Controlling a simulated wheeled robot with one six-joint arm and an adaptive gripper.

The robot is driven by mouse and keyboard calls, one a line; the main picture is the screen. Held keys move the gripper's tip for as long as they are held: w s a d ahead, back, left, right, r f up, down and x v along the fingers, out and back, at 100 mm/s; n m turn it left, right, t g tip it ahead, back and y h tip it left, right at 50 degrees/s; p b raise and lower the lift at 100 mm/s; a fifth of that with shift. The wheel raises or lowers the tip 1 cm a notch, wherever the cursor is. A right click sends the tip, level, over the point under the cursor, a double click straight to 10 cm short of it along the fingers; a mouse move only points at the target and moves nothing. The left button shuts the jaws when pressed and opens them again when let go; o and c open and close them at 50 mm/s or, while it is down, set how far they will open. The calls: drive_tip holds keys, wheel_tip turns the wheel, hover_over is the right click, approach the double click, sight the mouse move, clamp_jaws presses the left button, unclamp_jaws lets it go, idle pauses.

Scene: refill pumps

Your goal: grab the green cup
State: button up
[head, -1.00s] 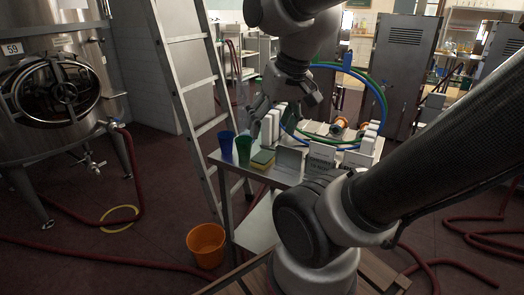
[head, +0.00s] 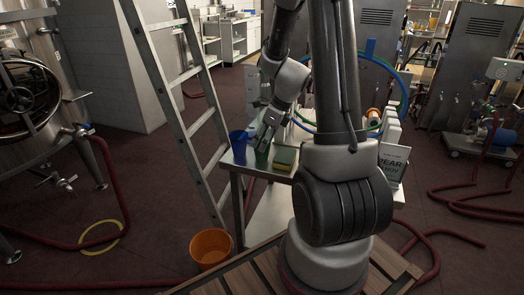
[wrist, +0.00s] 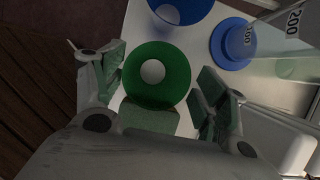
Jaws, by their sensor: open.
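The green cup (head: 262,158) stands upright near the left end of the metal table (head: 234,159). In the wrist view I look down into its green rim (wrist: 135,75), with a pale round spot in the middle. My gripper (head: 266,136) is at the cup, reaching down from above. In the wrist view my gripper (wrist: 158,82) is open, with one finger left of the cup and one right of it. Gaps seem to show on both sides. In the head view the fingers partly hide the cup.
A blue cup (head: 237,150) stands close left of the green cup; it also shows in the wrist view (wrist: 183,8). A sponge (head: 284,157) lies right of it. A clear cylinder on a blue base (wrist: 231,48) is nearby. An orange bucket (head: 210,248) and a ladder (head: 170,75) are left.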

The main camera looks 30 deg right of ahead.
drive_tip(key=x, duration=0.5)
drive_tip(key=shift+a+f, duration=0.15)
drive_tip(key=shift+s, duration=0.1)
drive_tip(key=c, duration=0.5)
